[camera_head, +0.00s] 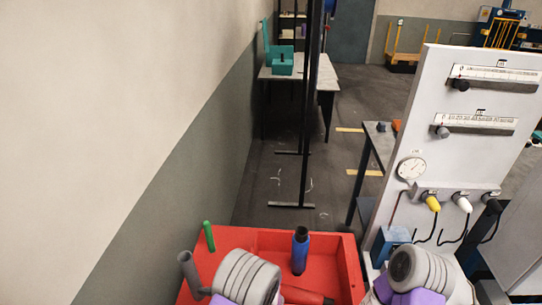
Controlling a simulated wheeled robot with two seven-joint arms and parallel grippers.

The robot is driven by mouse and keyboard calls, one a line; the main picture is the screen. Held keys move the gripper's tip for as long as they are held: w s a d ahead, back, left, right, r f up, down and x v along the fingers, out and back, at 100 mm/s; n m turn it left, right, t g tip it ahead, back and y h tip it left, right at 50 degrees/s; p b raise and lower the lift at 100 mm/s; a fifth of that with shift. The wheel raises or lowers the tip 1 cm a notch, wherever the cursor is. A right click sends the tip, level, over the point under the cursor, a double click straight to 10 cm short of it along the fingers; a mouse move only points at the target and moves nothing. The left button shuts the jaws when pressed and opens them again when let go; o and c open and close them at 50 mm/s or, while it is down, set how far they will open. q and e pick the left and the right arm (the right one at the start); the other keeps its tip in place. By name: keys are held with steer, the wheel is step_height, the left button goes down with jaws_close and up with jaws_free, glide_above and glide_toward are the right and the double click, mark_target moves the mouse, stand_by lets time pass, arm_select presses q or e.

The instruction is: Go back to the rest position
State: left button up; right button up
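Two rounded grey arm parts with purple pieces show at the bottom edge, one at bottom centre and one at bottom right; they are mine. The fingers of both grippers are out of the picture. A red tray (262,238) lies below me, partly hidden by my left arm part. A blue cylinder with a dark top (300,252) stands upright in it. A green cylinder (209,236) and a grey cylinder (190,274) stand at its left side. A red object (303,295) lies in its front part, partly hidden.
A pale upright panel (437,90) with two slider scales, a gauge (411,168) and yellow, white and black plugs stands at the right. A wall fills the left. A dark post frame (307,130) stands beyond the tray; a table (296,80) with a teal object is farther back.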

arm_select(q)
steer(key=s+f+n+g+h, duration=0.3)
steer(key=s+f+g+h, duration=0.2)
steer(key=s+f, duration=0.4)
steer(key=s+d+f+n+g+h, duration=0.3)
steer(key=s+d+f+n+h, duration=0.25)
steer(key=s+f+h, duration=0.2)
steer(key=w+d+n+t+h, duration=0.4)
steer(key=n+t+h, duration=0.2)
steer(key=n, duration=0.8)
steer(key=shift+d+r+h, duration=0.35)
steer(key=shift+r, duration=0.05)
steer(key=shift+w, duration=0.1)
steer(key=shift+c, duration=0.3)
